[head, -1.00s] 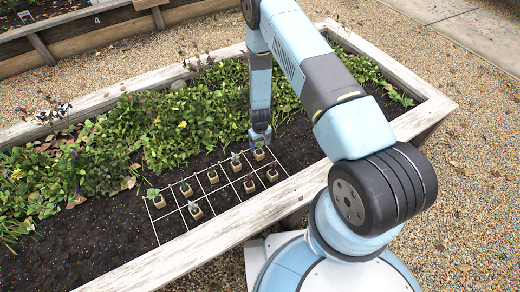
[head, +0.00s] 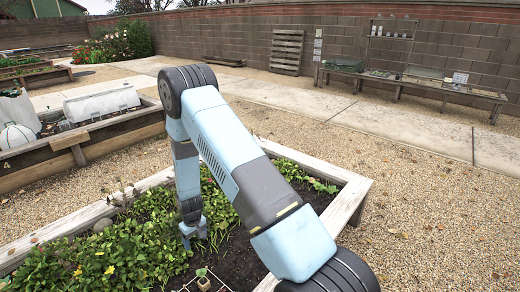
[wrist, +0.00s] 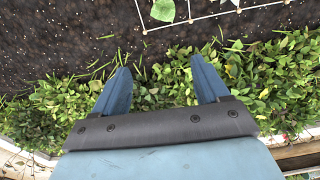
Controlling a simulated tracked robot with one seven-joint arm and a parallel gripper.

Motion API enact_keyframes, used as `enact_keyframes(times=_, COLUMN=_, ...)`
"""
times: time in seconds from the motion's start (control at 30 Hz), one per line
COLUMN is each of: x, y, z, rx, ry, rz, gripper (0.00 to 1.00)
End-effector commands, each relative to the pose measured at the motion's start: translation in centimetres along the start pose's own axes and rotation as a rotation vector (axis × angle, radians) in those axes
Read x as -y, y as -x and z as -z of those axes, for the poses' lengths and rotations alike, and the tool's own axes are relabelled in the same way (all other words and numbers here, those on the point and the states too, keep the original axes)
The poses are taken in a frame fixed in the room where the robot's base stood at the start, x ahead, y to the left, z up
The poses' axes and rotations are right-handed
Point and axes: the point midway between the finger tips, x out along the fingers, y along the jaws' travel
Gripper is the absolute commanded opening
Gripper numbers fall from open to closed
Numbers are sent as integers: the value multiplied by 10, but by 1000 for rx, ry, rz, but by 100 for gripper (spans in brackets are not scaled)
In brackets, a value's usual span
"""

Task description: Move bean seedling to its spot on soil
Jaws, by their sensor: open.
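My gripper (head: 193,238) hangs over the leafy greens of the raised bed in the head view. In the wrist view its two blue fingers (wrist: 162,82) are spread apart with nothing between them. Most of the grid is out of view.
Dense greens (head: 120,245) fill the bed behind and left of the grid. The bed's pale wooden rim (head: 345,205) borders it on the right. Another raised bed (head: 80,140) stands at left. A bench (head: 410,82) is along the far wall. Open gravel (head: 440,190) lies at right.

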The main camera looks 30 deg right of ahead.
Motion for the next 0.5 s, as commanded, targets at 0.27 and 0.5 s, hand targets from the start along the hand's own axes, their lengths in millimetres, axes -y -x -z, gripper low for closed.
enact_keyframes(times=0.27, x=-15, y=118, z=15, rx=-65, ry=-42, rz=2, gripper=74)
enact_keyframes(times=0.5, x=-25, y=211, z=8, rx=-113, ry=-76, rz=0, gripper=74)
